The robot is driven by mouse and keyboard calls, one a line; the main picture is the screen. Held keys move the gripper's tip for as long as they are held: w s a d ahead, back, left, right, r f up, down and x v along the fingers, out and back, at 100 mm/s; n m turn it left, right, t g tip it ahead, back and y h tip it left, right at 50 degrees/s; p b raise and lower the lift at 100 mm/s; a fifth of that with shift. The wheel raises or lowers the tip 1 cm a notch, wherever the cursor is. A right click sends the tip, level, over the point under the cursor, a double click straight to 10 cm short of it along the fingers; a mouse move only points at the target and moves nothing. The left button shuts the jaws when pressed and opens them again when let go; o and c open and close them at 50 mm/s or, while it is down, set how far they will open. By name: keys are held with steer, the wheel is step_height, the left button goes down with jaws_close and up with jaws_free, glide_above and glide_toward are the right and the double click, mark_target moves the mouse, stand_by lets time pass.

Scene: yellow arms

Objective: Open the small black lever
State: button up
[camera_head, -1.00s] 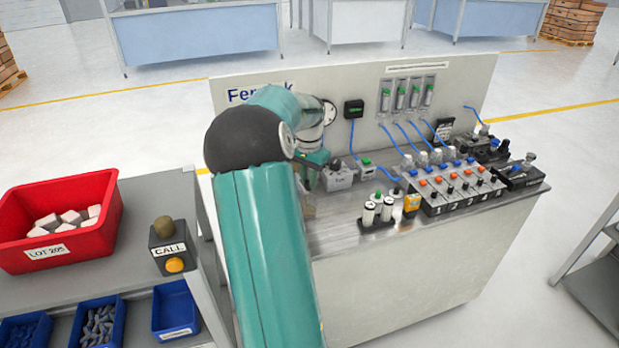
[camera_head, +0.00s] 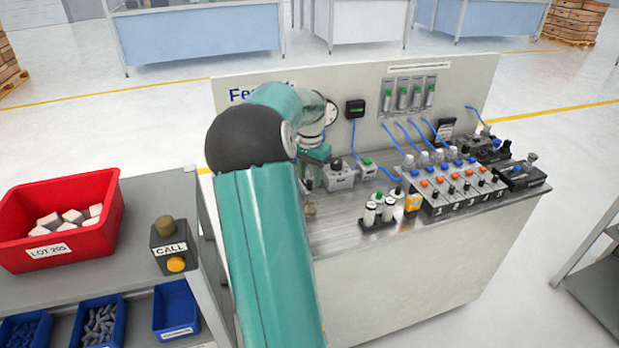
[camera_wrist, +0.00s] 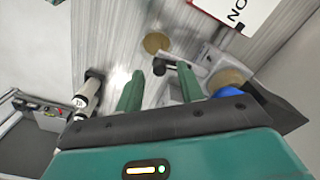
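A small black lever (camera_wrist: 161,66) with a rounded end shows in the wrist view, close to the metal work surface (camera_wrist: 120,40) and just beyond my fingertips. My gripper (camera_wrist: 158,78) has its two green fingers spread, with an empty gap between them. The lever's end lies in line with that gap; whether a finger touches it I cannot tell. In the head view my teal arm hides most of the gripper and the lever; only a green part of my wrist shows left of a grey box with a black knob (camera_head: 337,164).
A brass disc (camera_wrist: 155,43), a brass knob (camera_wrist: 228,80) and a blue part (camera_wrist: 231,91) lie near the fingers. White-capped cylinders (camera_head: 378,212), an orange device (camera_head: 412,202) and a numbered valve bank (camera_head: 450,195) stand to the right.

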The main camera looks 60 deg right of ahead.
mark_target(309, 182)
step_height(309, 182, up, 13)
steer(key=shift+f, duration=0.2)
stand_by(0.3)
